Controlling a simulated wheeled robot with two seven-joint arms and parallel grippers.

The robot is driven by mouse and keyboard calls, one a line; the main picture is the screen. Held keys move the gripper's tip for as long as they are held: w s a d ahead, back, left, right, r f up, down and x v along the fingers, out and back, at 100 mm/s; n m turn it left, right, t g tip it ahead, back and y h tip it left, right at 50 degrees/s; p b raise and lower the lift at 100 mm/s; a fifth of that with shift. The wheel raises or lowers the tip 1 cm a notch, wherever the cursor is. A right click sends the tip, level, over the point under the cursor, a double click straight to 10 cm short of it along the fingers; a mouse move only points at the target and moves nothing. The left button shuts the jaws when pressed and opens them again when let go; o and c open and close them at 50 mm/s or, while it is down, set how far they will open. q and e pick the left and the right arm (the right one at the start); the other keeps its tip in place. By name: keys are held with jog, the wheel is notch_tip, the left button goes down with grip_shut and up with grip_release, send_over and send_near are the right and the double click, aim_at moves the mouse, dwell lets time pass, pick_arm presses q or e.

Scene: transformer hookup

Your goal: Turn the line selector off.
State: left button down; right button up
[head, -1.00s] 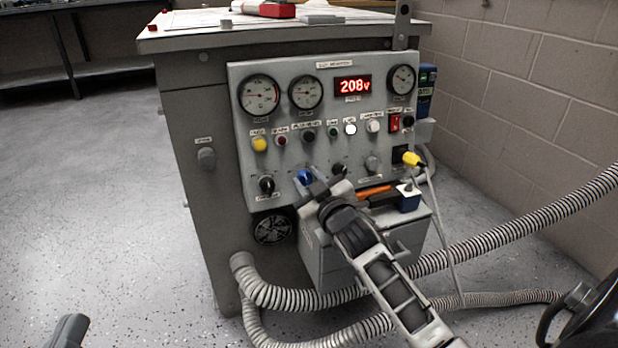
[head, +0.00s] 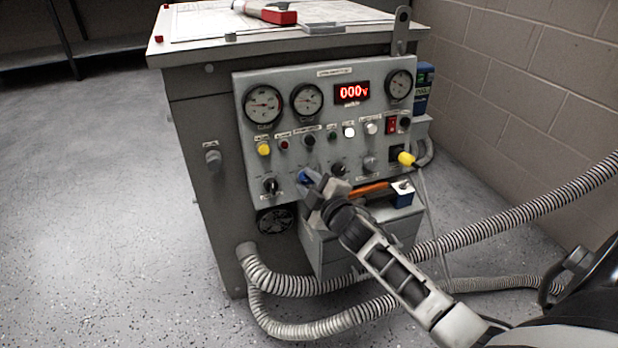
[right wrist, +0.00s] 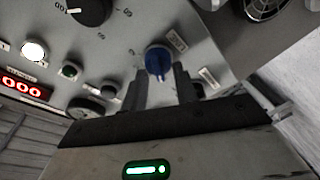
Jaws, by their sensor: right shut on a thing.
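The blue selector knob (head: 303,176) sits low on the front of the grey control panel (head: 350,190). The red display (head: 352,92) reads 000 V. My left gripper is not in view.
A black knob (head: 270,186) is left of the blue one, and another black knob (head: 338,170) is right of it. A yellow plug (head: 406,159) with a cable is at the panel's right. Ribbed hoses (head: 300,287) run across the floor below.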

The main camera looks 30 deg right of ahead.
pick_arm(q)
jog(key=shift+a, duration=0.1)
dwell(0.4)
pick_arm(e)
jog(key=o, duration=1)
jog(key=shift+s, duration=0.1)
jog(key=shift+s, duration=0.3)
pick_arm(q)
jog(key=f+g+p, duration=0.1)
jog(key=p, duration=0.1)
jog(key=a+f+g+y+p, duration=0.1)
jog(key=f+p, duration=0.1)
pick_arm(e)
jog(key=s, duration=0.5)
jog(key=s+a+r, duration=0.1)
jog(key=s, duration=0.9)
jog(key=shift+a+r, duration=0.15)
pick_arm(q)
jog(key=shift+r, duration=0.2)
